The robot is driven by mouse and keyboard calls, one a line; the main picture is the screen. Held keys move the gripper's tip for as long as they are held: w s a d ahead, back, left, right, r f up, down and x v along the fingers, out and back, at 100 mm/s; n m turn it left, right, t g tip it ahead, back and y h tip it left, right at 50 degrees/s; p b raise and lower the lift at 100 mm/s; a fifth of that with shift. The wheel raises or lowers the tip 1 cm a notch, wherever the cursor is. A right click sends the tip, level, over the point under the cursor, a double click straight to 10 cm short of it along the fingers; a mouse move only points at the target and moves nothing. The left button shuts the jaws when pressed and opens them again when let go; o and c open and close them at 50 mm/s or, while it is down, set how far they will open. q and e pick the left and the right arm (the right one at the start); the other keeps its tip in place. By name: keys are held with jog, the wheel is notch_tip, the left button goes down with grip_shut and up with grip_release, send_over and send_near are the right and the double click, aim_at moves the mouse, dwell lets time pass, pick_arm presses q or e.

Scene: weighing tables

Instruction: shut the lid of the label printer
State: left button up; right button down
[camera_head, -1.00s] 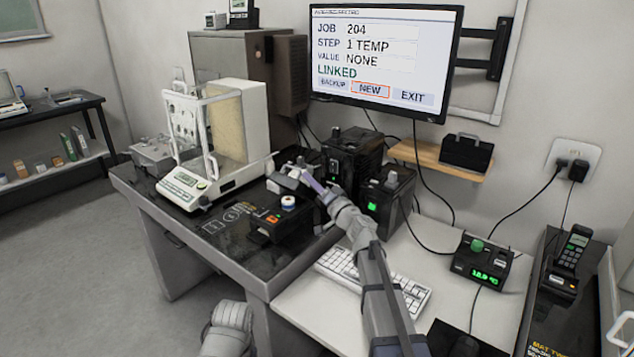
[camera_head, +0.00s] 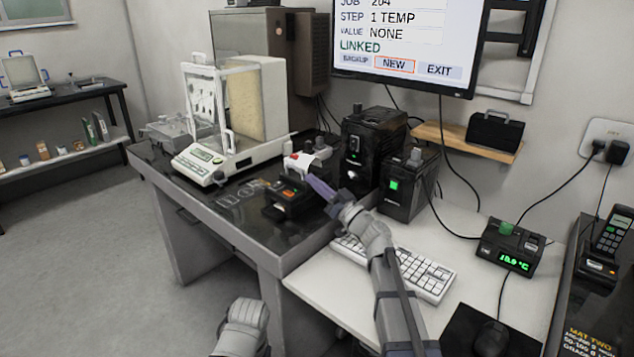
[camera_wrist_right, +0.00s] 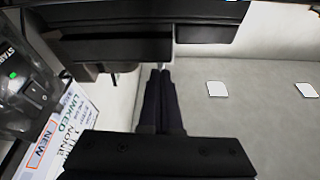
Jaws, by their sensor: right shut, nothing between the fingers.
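The label printer (camera_head: 283,207) is a low black box with an orange-lit button, near the right end of the dark weighing table. The lid's exact angle is hard to tell, as my right gripper (camera_head: 314,183) partly covers the printer's right rear. That gripper is shut and empty, close by the printer's top; I cannot tell whether it touches. In the right wrist view its dark fingers (camera_wrist_right: 162,75) lie together with nothing between them. My left gripper is out of view.
A balance with a glass draft shield (camera_head: 215,150) stands left of the printer. Black devices (camera_head: 372,145) with green lights stand behind and right. A keyboard (camera_head: 400,265) lies on the lower white desk, with a temperature readout (camera_head: 510,250) to its right.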

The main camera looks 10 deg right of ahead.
jog(key=shift+s+a+f+b, duration=0.1)
jog(key=shift+f+b, duration=0.2)
jog(key=shift+f, duration=0.15)
jog(key=shift+r, duration=0.1)
dwell(0.4)
notch_tip(320, 180, up, 10)
jog(key=p, duration=1)
